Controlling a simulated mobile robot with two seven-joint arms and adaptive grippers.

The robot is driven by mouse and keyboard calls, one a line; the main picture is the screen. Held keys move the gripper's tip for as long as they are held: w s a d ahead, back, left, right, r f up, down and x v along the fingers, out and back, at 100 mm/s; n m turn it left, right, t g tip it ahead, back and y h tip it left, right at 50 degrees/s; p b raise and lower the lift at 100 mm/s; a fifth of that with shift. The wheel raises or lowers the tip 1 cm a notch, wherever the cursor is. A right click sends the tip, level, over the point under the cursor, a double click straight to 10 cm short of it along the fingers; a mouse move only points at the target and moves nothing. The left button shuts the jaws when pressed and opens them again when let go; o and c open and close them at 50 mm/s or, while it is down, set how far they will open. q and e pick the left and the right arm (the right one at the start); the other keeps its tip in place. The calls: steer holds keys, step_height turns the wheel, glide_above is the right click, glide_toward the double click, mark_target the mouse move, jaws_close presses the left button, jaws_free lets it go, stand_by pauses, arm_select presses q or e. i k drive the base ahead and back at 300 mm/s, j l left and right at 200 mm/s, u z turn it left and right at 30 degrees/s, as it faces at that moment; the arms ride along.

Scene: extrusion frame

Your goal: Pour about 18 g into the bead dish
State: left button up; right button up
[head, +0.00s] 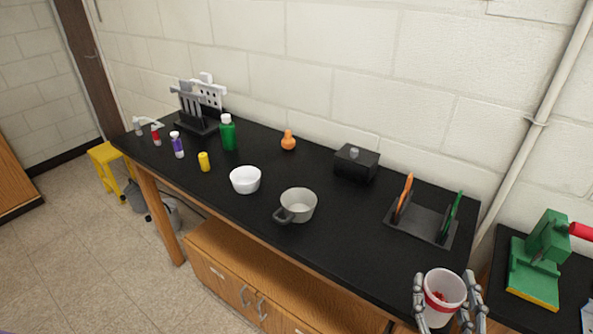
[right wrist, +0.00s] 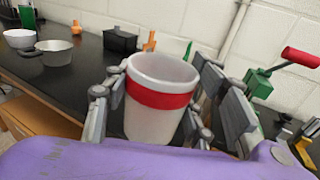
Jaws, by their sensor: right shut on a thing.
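My right gripper (head: 448,308) is shut on a white cup (head: 445,284) with a red band, at the lower right of the head view. In the right wrist view the cup (right wrist: 160,112) sits between the fingers of my right gripper (right wrist: 162,112). A white bowl (head: 245,181) and a grey pot with a handle (head: 298,207) stand on the black bench (head: 345,250), far left of the cup. I cannot tell for certain which is the bead dish. My left gripper is not in view.
A black box (head: 356,163), an orange gourd-shaped object (head: 288,141) and a dark rack (head: 420,221) with orange and green items stand along the back. A green bottle (head: 228,134) and small containers are at left. A green machine (head: 540,262) stands right. The bench front is clear.

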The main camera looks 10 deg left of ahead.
mark_target(246, 180)
steer(key=i+j+z, duration=0.1)
steer(key=j+z, duration=0.35)
steer(key=j, duration=0.2)
steer(key=j+z, duration=0.2)
steer(key=j, duration=0.55)
steer(key=j+z, duration=0.15)
steer(key=j, duration=2.4)
steer(key=i, duration=0.05)
